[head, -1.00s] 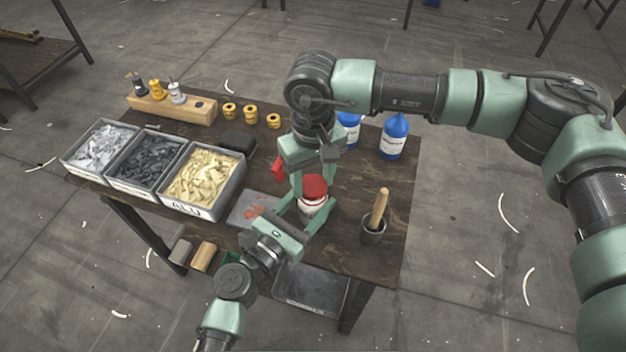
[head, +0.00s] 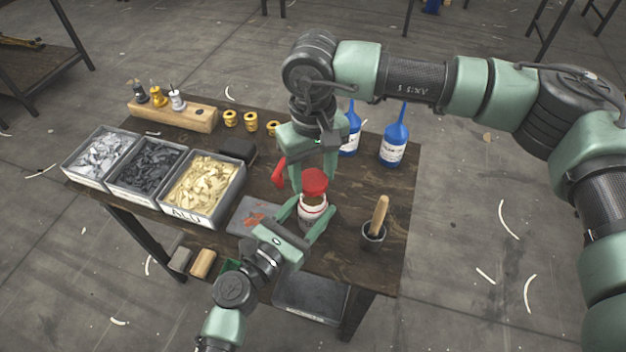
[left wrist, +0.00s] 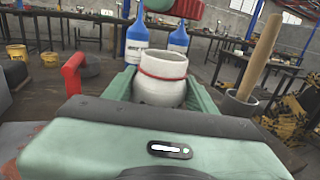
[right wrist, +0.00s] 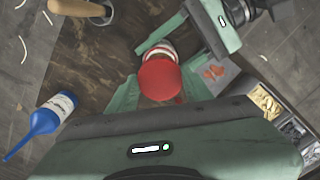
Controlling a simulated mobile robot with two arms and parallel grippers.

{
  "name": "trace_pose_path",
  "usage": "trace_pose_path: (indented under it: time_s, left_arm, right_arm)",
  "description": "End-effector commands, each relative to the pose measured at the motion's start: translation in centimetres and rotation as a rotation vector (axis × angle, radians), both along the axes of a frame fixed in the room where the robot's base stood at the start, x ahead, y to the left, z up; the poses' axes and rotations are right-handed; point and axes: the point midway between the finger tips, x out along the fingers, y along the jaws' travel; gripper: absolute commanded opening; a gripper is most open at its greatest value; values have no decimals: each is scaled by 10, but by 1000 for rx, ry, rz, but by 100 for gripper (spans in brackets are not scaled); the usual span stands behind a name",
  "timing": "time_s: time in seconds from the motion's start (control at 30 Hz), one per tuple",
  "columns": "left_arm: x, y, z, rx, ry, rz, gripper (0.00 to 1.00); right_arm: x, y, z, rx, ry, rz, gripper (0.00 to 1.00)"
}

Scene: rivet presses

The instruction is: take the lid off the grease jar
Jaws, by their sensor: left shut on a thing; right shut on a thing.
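The white grease jar (head: 311,214) with a red band stands upright between the fingers of my left gripper (head: 304,222), which is shut on it. In the left wrist view the jar (left wrist: 161,82) shows its bare rim. The red lid (head: 314,181) is above the jar, apart from it, with my right gripper (head: 313,175) shut on it. In the left wrist view the lid (left wrist: 184,8) is at the top edge, partly cut off. In the right wrist view the lid (right wrist: 160,80) covers much of the jar (right wrist: 163,48).
A dark pot with a wooden-handled tool (head: 374,236) stands to the jar's right. Blue bottles (head: 394,145) stand behind. Bins of metal parts (head: 205,188) and a flat grey plate (head: 250,214) lie to the left. A red handle (head: 279,173) is close to my right gripper.

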Motion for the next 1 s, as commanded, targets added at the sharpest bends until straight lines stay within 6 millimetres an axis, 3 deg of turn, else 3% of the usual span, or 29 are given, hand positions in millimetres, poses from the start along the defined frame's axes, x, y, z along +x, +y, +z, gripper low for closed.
trace_pose_path:
  time_s: [0.1, 0.3, 0.33, 0.4, 0.77, 1.0]
  left_arm:
    - [0, 0, 1, -1, -2, 0, 0]
    - [0, 0, 1, -1, -2, 0, 0]
    - [0, 0, 1, -1, -2, 0, 65]
    - [0, 0, 1, -1, -2, 0, 82]
    - [-2, 1, 0, 0, 0, 0, 82]
    - [-31, 23, -4, 3, 2, 0, 82]
  right_arm:
    - [0, 0, 12, 0, -2, 0, 1]
    - [0, 0, 13, 0, 0, 0, 1]
    - [0, 0, 13, 0, 0, 0, 1]
    - [0, 0, 13, 0, 0, 0, 1]
    - [0, 0, 11, 0, 0, 0, 1]
    - [0, 0, 2, 0, 1, 1, 1]
